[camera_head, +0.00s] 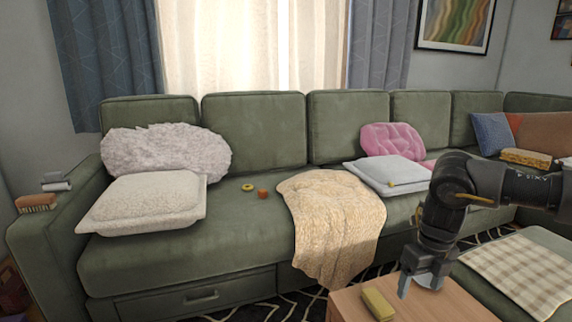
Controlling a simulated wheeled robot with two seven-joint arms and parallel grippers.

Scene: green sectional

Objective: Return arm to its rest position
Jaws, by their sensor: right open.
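My right arm comes in from the right edge and bends down. Its gripper (421,284) points downward over the wooden table (345,306) at the bottom right. The gripper is open, and nothing shows between its fingers. A yellow block-like object (378,304) lies on the table just left of the fingers, apart from them as far as I can tell. My left gripper is not in view.
The green sofa (240,250) spans the view behind the table. A beige blanket (335,215) hangs over its front. White pillows (145,203), a pink cushion (392,140) and small round items (263,193) lie on it. A checkered cloth (520,268) covers the right seat.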

